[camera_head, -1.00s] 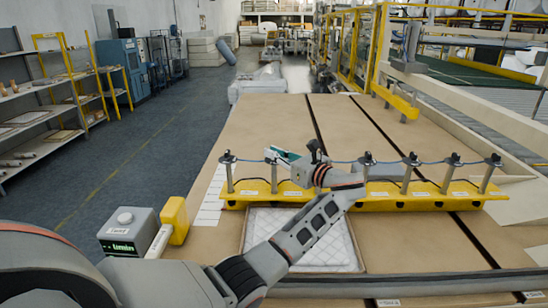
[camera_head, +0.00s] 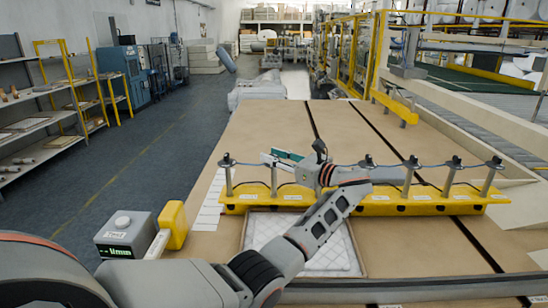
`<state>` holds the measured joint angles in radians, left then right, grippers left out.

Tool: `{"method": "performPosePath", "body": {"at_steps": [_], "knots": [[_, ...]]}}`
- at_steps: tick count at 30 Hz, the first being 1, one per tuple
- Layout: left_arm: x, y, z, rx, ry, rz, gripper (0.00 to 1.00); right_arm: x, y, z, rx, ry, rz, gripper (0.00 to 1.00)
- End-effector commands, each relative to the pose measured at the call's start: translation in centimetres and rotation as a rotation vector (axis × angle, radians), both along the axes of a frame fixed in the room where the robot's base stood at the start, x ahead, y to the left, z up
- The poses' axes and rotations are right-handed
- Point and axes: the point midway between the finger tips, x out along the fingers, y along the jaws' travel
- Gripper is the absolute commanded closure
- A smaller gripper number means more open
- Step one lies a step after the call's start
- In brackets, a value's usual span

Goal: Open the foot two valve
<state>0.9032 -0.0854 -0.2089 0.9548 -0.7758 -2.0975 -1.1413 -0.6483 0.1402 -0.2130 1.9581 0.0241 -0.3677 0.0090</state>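A yellow rail (camera_head: 440,203) carries a row of upright grey posts with black valve tops, linked by a thin blue hose. The leftmost post (camera_head: 229,180) stands clear. The second post (camera_head: 273,181) shows its shaft, but its top is covered by my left gripper (camera_head: 277,157). That gripper comes from the right side, with pale and teal finger parts around the post's top. I cannot tell whether it touches the valve or how wide its fingers are. My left wrist hides part of the middle of the row. My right gripper is out of view.
A white quilted pad (camera_head: 335,252) in a tray lies in front of the rail, partly under my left arm. A grey display box (camera_head: 125,235) and a yellow block (camera_head: 173,224) stand at the left. The brown table (camera_head: 270,125) is clear behind the rail.

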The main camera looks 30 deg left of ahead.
Motion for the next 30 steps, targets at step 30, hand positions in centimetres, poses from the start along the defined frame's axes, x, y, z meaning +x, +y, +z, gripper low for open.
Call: {"method": "performPosePath", "body": {"at_steps": [30], "knots": [[-1.0,-11.1,0.0,-0.001,0.0,-0.001,0.73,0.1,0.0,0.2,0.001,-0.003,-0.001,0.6]]}}
